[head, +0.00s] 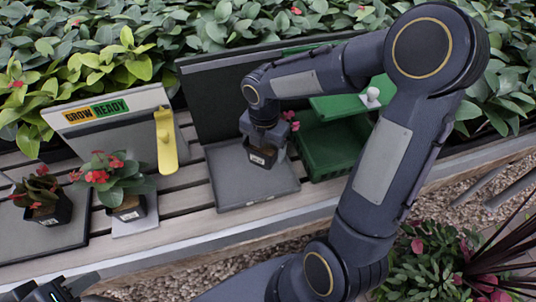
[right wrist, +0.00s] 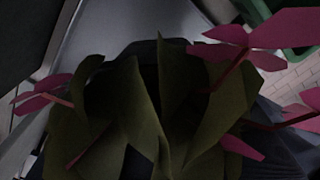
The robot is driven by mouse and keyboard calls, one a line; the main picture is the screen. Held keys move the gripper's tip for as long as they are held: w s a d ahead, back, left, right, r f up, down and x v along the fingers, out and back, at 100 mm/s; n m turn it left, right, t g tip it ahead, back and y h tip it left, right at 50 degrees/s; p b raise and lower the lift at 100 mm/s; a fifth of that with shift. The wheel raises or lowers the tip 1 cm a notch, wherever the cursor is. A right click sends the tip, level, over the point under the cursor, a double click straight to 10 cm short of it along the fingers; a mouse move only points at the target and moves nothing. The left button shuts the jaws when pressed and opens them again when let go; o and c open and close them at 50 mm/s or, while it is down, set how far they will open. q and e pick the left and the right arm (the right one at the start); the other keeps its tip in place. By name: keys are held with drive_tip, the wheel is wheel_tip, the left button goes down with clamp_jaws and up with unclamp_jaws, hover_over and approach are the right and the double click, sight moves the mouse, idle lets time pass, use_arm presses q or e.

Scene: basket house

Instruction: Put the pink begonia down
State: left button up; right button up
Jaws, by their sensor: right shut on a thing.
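The pink begonia's dark pot with a small white label (head: 262,156) is held upright at the grey tray (head: 228,185) in the middle of the bench. Its pink flowers (head: 291,121) show beside my right gripper (head: 262,143), which is shut on it from above. I cannot tell whether the pot's base touches the tray. In the right wrist view, the begonia's dark green leaves (right wrist: 150,125) and pink flowers fill most of the picture and hide the pot's grip. My left gripper (head: 62,292) is partly in view at the bottom left corner, away from the begonia; its jaws are unclear.
Two red-flowered potted plants (head: 118,185) (head: 42,195) stand on the left. A "GROW READY" board (head: 100,117) and a yellow handle-like piece (head: 166,140) are behind them. A green crate (head: 325,165) stands close right of the tray. Dense foliage lines the back.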

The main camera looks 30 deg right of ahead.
drive_tip(key=shift+w+d+f, duration=0.35)
drive_tip(key=shift+d+f, duration=0.3)
drive_tip(key=shift+f, duration=0.2)
drive_tip(key=shift+w+d+f+b, duration=0.1)
drive_tip(key=shift+d+f+b, duration=0.05)
drive_tip(key=shift+f, duration=0.8)
drive_tip(key=shift+w+d+f+b, duration=0.1)
drive_tip(key=shift+f+b, duration=0.05)
drive_tip(key=shift+f, duration=0.75)
drive_tip(key=shift+f, duration=0.2)
drive_tip(key=o, duration=1.1)
drive_tip(key=shift+s, duration=0.1)
drive_tip(key=shift+r+p, duration=0.55)
drive_tip(key=shift+r, duration=3.45)
